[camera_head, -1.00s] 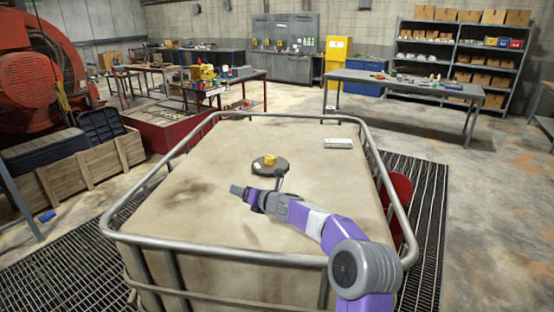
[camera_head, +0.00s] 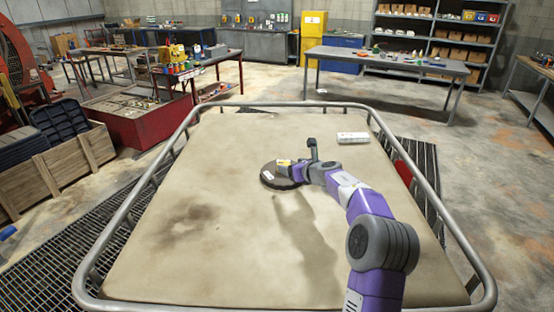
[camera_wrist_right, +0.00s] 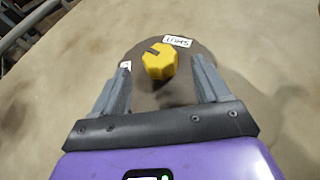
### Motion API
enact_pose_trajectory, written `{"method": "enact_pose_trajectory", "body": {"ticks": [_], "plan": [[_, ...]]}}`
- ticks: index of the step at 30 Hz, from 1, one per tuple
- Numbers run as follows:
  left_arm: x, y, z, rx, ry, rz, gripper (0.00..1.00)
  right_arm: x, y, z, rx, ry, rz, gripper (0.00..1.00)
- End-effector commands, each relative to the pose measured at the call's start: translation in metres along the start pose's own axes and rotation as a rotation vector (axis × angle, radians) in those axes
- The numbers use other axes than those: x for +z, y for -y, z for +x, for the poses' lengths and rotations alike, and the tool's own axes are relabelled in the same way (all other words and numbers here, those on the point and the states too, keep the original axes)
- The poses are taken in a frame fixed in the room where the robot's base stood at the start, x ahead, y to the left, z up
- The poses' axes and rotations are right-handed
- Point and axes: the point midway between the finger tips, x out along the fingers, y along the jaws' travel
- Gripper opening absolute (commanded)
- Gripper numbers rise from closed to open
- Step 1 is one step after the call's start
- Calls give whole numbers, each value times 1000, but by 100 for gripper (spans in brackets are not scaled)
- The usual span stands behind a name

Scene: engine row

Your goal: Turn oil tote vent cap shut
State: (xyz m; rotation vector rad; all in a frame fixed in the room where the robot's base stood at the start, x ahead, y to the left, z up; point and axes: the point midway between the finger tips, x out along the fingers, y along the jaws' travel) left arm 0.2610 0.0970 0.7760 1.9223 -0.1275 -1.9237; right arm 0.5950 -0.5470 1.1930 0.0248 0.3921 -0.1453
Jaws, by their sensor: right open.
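The oil tote (camera_head: 170,255) is a large pale container with a stained flat top inside a metal rail. A dark round lid (camera_head: 268,181) lies on its top, and it also shows in the right wrist view (camera_wrist_right: 190,82). The yellow vent cap (camera_wrist_right: 160,62) stands on the lid, with a dark mark on it; my gripper mostly hides it in the head view (camera_head: 284,162). My right gripper (camera_wrist_right: 160,75) is open, its two grey fingers apart on either side of the cap's near side, without visible contact. My left gripper is not in view.
White labels (camera_wrist_right: 177,41) lie on the lid beside the cap. The metal rail (camera_head: 95,250) borders the top. The rest of the top is bare.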

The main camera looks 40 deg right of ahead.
Motion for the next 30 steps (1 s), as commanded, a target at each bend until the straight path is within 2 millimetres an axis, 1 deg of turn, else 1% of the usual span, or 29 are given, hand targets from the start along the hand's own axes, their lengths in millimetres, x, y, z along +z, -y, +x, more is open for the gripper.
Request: {"method": "enact_pose_trajectory", "body": {"ticks": [9, 15, 21, 28, 30], "plan": [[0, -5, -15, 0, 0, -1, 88, 0, -2, 44, 4, -2, 2, 75], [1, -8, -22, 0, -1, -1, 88, 1, -2, 63, 4, -1, 3, 75], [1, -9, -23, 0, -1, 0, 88, 0, -2, 71, 3, -1, 2, 75], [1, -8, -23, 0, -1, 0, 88, 0, -2, 71, 3, 0, 3, 75], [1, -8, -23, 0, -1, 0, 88, 0, -2, 71, 3, 0, 3, 65]]}}
